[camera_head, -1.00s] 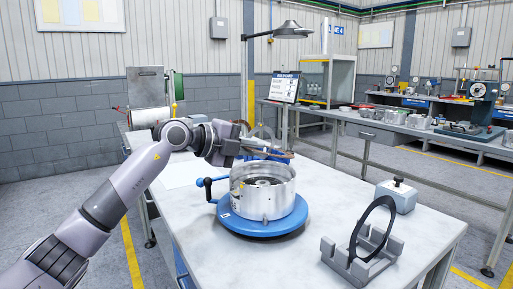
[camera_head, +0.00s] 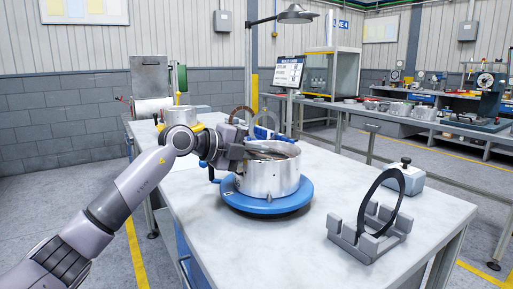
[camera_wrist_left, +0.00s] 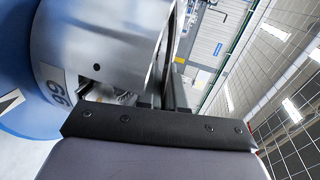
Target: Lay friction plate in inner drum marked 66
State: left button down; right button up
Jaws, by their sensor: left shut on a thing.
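The inner drum (camera_head: 268,182) is a silver open-topped cylinder on a blue round turntable (camera_head: 300,197). In the left wrist view the drum wall (camera_wrist_left: 95,35) fills the upper left, with a sideways label (camera_wrist_left: 55,88) that seems to read 66. My left gripper (camera_head: 262,151) is at the drum's mouth, over its left and back rim. It is shut on the friction plate (camera_head: 272,150), a thin dark-brown piece seen nearly edge-on at the drum's opening. The fingers hide much of the plate, and I cannot tell how deep it sits. My right gripper is out of view.
A black ring (camera_head: 374,208) stands upright in a grey slotted stand (camera_head: 366,240) at the right front. A grey block with a black knob (camera_head: 404,176) is behind it. A brown ring (camera_head: 242,116) and a grey ring stand behind the drum. The table's front middle is clear.

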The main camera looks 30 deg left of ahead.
pick_arm(q)
jog(key=shift+f, duration=0.1)
jog(key=c, duration=1.2)
grip_release()
jog(key=shift+f, duration=0.1)
jog(key=shift+f, duration=0.35)
jog(key=shift+s+f, duration=0.1)
jog(key=shift+f, duration=0.4)
jog(key=b+v, duration=0.1)
jog(key=v, duration=0.4)
jog(key=shift+s+a, duration=0.2)
jog(key=shift+s, duration=0.1)
jog(key=r+p, duration=0.2)
jog(key=r, duration=0.1)
jog(key=s+r+p, duration=0.1)
jog(key=r+p, duration=0.2)
jog(key=a+r+p, duration=0.1)
jog(key=r+p, duration=0.1)
jog(key=r, duration=0.1)
jog(key=shift+s+r, duration=0.4)
